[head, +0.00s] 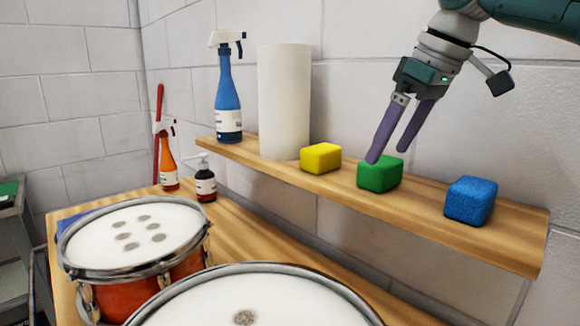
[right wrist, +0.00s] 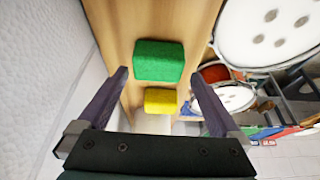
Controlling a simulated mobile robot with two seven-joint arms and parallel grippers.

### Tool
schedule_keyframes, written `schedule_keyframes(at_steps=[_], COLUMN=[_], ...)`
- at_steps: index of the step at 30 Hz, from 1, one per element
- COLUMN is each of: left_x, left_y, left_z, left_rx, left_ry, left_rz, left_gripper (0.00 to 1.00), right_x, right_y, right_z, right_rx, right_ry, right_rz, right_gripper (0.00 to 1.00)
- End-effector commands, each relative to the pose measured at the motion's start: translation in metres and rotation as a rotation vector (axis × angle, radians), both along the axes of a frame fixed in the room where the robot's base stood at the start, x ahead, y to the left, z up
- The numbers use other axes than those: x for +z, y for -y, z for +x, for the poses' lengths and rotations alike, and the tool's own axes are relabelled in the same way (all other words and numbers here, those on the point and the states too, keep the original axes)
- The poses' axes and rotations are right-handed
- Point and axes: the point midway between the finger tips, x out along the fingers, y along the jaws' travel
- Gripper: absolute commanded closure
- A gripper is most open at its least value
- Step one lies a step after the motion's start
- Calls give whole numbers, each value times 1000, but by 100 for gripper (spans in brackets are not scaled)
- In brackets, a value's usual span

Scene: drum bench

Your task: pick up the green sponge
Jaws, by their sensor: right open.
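The green sponge (head: 380,174) is a small block on the wooden shelf in the head view, between a yellow sponge (head: 321,158) and a blue sponge (head: 470,200). My right gripper (head: 388,156) has its two purple fingers apart and pointing down at the green sponge, with one fingertip overlapping its top edge in the head view. In the right wrist view the green sponge (right wrist: 159,60) lies ahead, between the lines of the open fingers (right wrist: 158,76). The jaws are empty. I cannot tell whether a finger touches it. My left gripper is out of view.
The shelf (head: 420,206) also holds a white paper roll (head: 285,100) and a blue spray bottle (head: 228,95). A white wall (head: 525,130) stands close behind. Drums (head: 132,236), an orange spray bottle (head: 167,160) and a dark pump bottle (head: 205,182) are on the bench below.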

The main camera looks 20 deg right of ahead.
Motion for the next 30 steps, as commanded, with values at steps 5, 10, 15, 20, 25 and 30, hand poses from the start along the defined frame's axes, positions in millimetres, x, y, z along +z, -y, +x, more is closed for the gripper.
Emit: schedule_keyframes(at_steps=[5,10,15,20,25,30], left_x=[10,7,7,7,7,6], left_y=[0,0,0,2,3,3], left_z=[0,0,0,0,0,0], left_rx=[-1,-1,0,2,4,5], left_ry=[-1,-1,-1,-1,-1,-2], left_rz=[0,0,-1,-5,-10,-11], left_gripper=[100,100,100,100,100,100], right_x=[-20,-37,-41,-41,-41,-41], right_y=[-3,-5,-5,-5,-5,-5], right_z=[11,17,18,18,18,18], right_rx=[-1,-1,0,0,0,0], right_ry=[-5,-2,0,-1,-1,-1], right_rz=[-1,1,-1,-1,-1,-1], right_gripper=[0,0,0,2,21,40])
